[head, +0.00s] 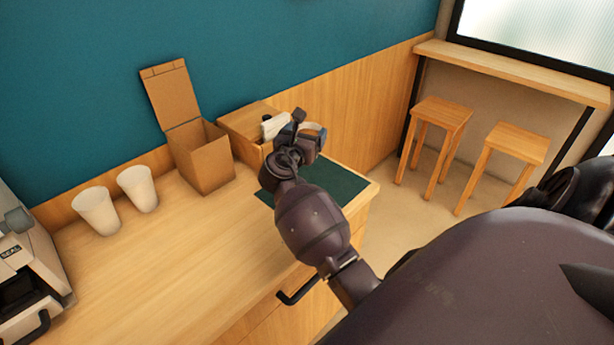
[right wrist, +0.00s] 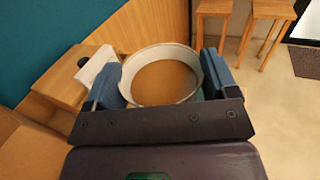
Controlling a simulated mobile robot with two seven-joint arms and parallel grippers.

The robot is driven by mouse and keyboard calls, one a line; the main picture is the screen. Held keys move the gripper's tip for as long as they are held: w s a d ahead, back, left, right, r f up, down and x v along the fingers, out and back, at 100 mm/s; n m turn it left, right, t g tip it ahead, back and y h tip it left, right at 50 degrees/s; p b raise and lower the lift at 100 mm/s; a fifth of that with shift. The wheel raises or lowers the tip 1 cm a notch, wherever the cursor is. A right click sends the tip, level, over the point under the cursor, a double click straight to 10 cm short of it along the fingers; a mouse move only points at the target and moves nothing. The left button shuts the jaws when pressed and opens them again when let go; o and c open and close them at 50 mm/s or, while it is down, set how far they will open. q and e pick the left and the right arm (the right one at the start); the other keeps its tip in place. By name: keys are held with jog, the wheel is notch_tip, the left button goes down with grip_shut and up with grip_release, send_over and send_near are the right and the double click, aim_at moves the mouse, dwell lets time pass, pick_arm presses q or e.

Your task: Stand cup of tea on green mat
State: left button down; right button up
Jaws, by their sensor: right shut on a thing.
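The cup of tea (right wrist: 162,80) is a white-rimmed cup filled with brown liquid. In the right wrist view it sits upright between the two blue fingers of my right gripper (right wrist: 160,84). In the head view my right gripper (head: 300,132) is shut on the cup, over the far part of the green mat (head: 335,182). Only a small part of the cup (head: 313,128) shows there. The gripper and arm hide the cup's base, so I cannot tell whether it touches the mat. My left gripper is not in view.
A wooden box (head: 247,127) holding white napkins (head: 275,126) stands close behind the gripper. An open cardboard box (head: 205,160) and two white cups (head: 96,211) (head: 138,188) stand left on the counter (head: 180,260). A machine (head: 25,265) is at far left. The counter's middle is clear.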

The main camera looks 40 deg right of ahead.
notch_tip(320, 180, down, 14)
jog(key=b, duration=0.2)
jog(key=shift+r+b, duration=0.15)
jog(key=shift+b, duration=0.15)
jog(key=shift+f, duration=0.35)
jog(key=o, duration=0.9)
jog(key=shift+r, duration=0.15)
